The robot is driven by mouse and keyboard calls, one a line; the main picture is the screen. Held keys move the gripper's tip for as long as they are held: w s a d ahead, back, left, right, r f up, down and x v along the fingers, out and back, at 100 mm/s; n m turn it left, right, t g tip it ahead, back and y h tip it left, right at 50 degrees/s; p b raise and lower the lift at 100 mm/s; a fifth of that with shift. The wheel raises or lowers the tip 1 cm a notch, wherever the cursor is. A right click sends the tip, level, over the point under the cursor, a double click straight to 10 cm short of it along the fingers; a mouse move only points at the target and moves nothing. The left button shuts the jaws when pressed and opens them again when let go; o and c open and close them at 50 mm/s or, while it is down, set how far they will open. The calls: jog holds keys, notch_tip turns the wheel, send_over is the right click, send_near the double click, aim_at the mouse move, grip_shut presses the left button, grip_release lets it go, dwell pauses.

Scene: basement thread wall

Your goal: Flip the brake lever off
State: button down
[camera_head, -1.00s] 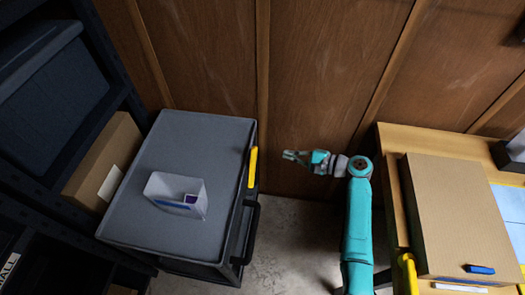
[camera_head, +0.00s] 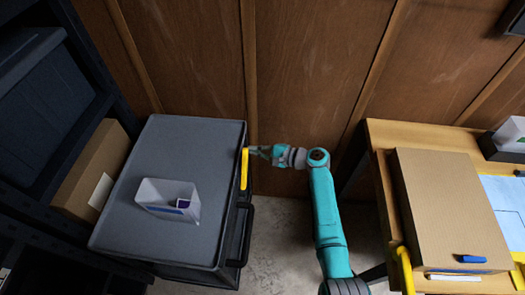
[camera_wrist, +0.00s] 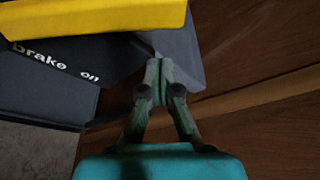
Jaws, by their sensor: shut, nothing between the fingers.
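The brake lever is a yellow bar (camera_head: 244,169) on the right side of the grey cart (camera_head: 172,235). In the wrist view the yellow bar (camera_wrist: 95,15) crosses the top left, above a dark panel lettered "brake on" (camera_wrist: 58,62). My gripper (camera_head: 251,151) is at the far end of the lever, just to its right. In the wrist view my gripper (camera_wrist: 159,62) is shut and empty, its tips just below the lever's right end. I cannot tell whether they touch the lever or the grey part behind them.
A white bin (camera_head: 167,199) stands on the cart top. A cardboard box (camera_head: 450,210) lies on the wooden table (camera_head: 410,133) at right, with another yellow lever (camera_head: 405,270) at its near left. A wooden wall (camera_head: 310,60) stands behind. Bare floor shows between cart and table.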

jog(key=shift+s+r, duration=1.15)
jog(key=shift+s, duration=0.2)
jog(key=shift+s, duration=0.1)
jog(key=s+r+n+t+y, duration=0.1)
jog(key=s+r+n, duration=0.3)
jog(key=s+n, duration=0.2)
jog(key=shift+s+a+r+t+y, duration=0.15)
jog(key=shift+s+r+t+y, duration=0.2)
jog(key=shift+s, duration=1)
